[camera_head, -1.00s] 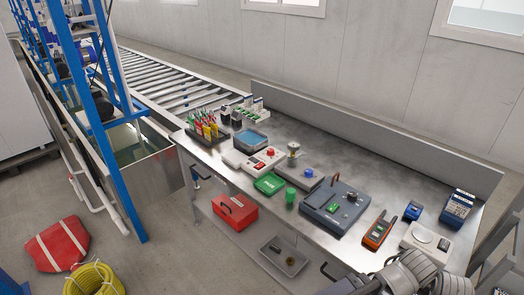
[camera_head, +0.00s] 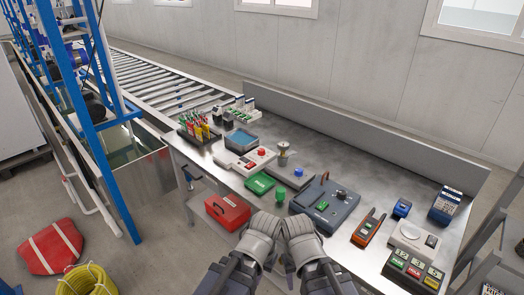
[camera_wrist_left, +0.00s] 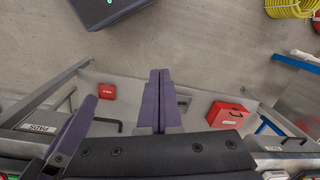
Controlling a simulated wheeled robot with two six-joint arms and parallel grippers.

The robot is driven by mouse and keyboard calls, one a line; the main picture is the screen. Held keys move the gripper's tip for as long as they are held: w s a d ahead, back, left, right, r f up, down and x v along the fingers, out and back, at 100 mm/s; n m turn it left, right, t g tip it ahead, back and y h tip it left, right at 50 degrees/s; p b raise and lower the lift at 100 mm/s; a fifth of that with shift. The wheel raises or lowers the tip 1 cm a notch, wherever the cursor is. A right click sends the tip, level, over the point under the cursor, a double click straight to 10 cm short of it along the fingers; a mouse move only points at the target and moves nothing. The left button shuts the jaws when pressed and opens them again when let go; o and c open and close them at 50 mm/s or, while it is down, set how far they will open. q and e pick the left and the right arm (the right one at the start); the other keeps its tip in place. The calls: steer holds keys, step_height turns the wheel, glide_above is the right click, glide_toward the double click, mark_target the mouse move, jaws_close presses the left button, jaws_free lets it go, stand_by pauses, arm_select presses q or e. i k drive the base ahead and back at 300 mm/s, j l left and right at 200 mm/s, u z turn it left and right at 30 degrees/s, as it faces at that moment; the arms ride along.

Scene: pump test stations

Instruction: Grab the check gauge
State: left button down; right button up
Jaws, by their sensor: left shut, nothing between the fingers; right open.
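A small upright metal piece (camera_head: 283,153) on a grey pad with a blue knob, at the middle of the bench, may be the check gauge; it is too small to be sure. My arms come up from the bottom of the head view, in front of the bench. My right gripper (camera_head: 289,267) is open, small and partly hidden between the two arms. My left gripper (camera_wrist_left: 158,100) has its purple fingers shut together with nothing between them in the left wrist view. Both grippers are apart from the bench objects.
The steel bench (camera_head: 340,150) also carries a grey box (camera_head: 340,198), an orange handheld meter (camera_head: 368,229), a green cup (camera_head: 280,194) and a white station (camera_head: 409,235). A red toolbox (camera_head: 228,209) is below the front edge. The bench's back strip is clear.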

mark_target(283, 155)
steer(key=i+j+z, duration=0.1)
steer(key=j, duration=0.2)
steer(key=i+j+z, duration=0.15)
steer(key=j, duration=0.2)
steer(key=i+j+z, duration=0.1)
steer(key=j, duration=0.2)
steer(key=i+j+z, duration=0.15)
steer(key=j, duration=0.2)
